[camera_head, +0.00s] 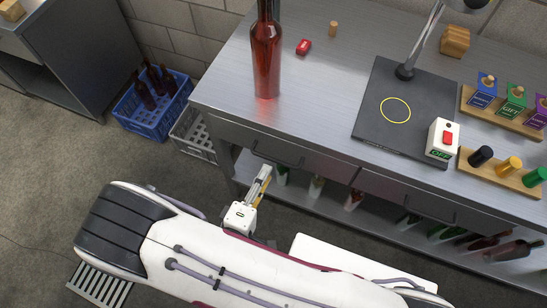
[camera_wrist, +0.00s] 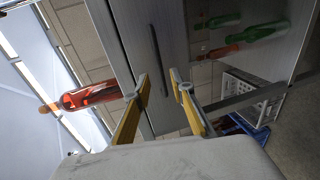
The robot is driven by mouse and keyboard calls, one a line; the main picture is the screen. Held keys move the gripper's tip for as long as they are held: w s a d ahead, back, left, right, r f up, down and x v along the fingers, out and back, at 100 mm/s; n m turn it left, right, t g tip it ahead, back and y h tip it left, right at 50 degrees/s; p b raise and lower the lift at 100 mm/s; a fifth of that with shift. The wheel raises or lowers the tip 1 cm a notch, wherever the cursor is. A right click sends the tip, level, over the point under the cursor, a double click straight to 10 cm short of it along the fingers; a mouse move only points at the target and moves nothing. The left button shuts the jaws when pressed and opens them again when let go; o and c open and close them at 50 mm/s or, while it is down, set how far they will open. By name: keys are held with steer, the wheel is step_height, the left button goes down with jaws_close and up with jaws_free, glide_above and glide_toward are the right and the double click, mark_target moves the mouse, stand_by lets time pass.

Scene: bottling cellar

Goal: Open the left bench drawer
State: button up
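The left bench drawer (camera_head: 315,164) is in the front of the steel bench, under the top, and looks shut. Its dark bar handle (camera_head: 279,159) shows near my fingertips in the head view. In the wrist view the drawer front (camera_wrist: 135,30) appears turned on its side, with the handle (camera_wrist: 157,55) as a long dark bar just beyond the fingertips. My gripper (camera_head: 264,173) is in front of the drawer, at its left part. In the wrist view my gripper (camera_wrist: 160,76) has its two yellow-padded fingers apart with nothing between them. I see no contact with the handle.
A right drawer (camera_head: 410,198) adjoins. A blue crate (camera_head: 150,112) and a white crate (camera_head: 196,136) are left on the floor.

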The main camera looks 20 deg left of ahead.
mark_target(273, 159)
steer(key=shift+x, duration=3.45)
jaws_close()
